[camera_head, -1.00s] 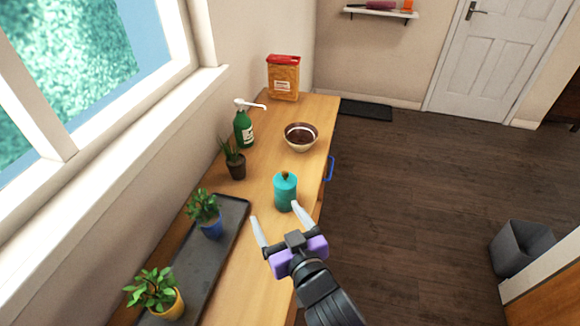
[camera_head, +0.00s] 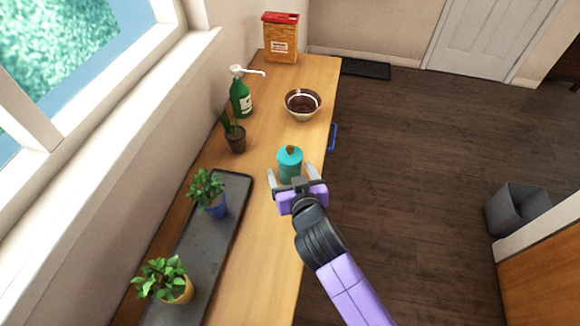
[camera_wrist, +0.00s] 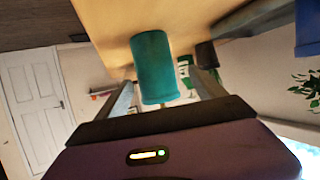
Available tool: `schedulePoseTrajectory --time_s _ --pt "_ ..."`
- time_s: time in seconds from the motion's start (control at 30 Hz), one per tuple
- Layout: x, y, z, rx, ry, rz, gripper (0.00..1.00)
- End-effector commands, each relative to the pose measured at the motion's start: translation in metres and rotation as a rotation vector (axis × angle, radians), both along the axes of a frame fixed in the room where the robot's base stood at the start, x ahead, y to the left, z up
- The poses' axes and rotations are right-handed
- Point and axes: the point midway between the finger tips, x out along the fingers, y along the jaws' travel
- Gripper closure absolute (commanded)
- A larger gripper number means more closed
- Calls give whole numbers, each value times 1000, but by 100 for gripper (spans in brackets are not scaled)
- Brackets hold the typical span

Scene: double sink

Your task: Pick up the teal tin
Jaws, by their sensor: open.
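The teal tin (camera_head: 290,162) stands upright on the wooden counter near its right edge, with a brownish knob on top. My gripper (camera_head: 290,176) is open, with one finger on each side of the tin in the head view. In the wrist view the tin (camera_wrist: 154,66) shows between the two fingers (camera_wrist: 165,95). I cannot tell whether either finger touches it. The tin's lower part is partly hidden by my gripper in the head view.
A brown bowl (camera_head: 302,104), a green pump bottle (camera_head: 241,98) and a small dark-potted plant (camera_head: 235,138) stand beyond the tin. A dark tray (camera_head: 236,185) with two potted plants lies left. A red-topped box (camera_head: 281,40) stands at the far end.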

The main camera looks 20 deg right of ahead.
Motion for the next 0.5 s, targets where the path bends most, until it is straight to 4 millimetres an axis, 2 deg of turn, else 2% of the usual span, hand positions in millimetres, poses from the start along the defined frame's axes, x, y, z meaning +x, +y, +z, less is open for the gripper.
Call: schedulePoseTrajectory --time_s 0.3,0.5 --pt "34 -13 -15 0 0 -1 21" --pt "41 -15 -20 0 0 -1 21"
